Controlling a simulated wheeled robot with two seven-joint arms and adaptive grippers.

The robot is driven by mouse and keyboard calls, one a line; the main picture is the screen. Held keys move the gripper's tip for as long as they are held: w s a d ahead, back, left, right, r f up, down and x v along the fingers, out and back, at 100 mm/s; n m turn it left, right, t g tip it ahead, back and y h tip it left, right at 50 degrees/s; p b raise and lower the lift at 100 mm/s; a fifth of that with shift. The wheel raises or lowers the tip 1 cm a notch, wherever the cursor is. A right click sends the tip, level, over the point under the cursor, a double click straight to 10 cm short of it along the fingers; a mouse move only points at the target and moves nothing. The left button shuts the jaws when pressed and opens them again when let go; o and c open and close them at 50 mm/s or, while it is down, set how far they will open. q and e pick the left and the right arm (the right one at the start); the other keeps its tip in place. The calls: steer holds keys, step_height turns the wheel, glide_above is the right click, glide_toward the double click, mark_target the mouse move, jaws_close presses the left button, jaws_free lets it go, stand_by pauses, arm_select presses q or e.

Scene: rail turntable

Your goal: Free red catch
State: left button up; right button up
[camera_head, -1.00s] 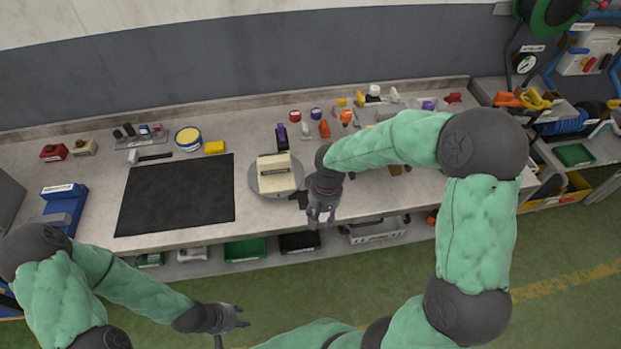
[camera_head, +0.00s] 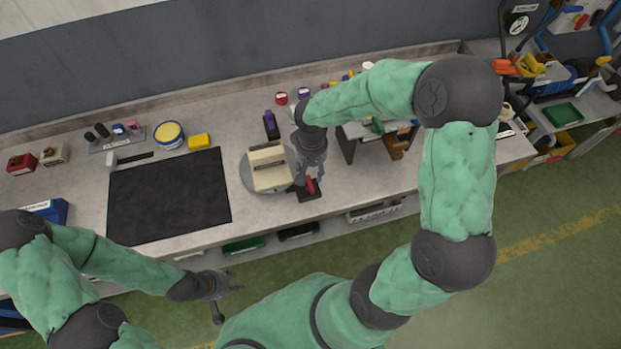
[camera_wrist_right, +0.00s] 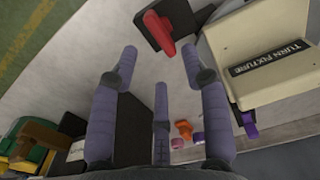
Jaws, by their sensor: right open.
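The red catch (camera_head: 312,186) sits on a small dark base (camera_head: 308,196) at the bench's front, right of the cream turn fixture (camera_head: 268,178). In the right wrist view, the red catch (camera_wrist_right: 160,34) stands out from its dark block, beside the fixture (camera_wrist_right: 262,85) labelled TURN FIXTURE. My right gripper (camera_wrist_right: 160,62) is open and empty, its fingers pointing toward the catch with a gap left between. In the head view, my right gripper (camera_head: 311,172) hangs close above the catch and partly hides it. My left gripper (camera_head: 236,281) is open and empty in front of the bench.
The fixture sits on a round grey turntable (camera_head: 248,182). A black mat (camera_head: 168,197) lies to the left. A small raised stand (camera_head: 350,137) is right of my right gripper. A purple-topped dark block (camera_head: 271,125) stands behind the fixture.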

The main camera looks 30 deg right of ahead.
mark_target(310, 186)
step_height(310, 186, down, 6)
steer(key=shift+w+b, duration=0.1)
steer(key=shift+b, duration=0.3)
jaws_close()
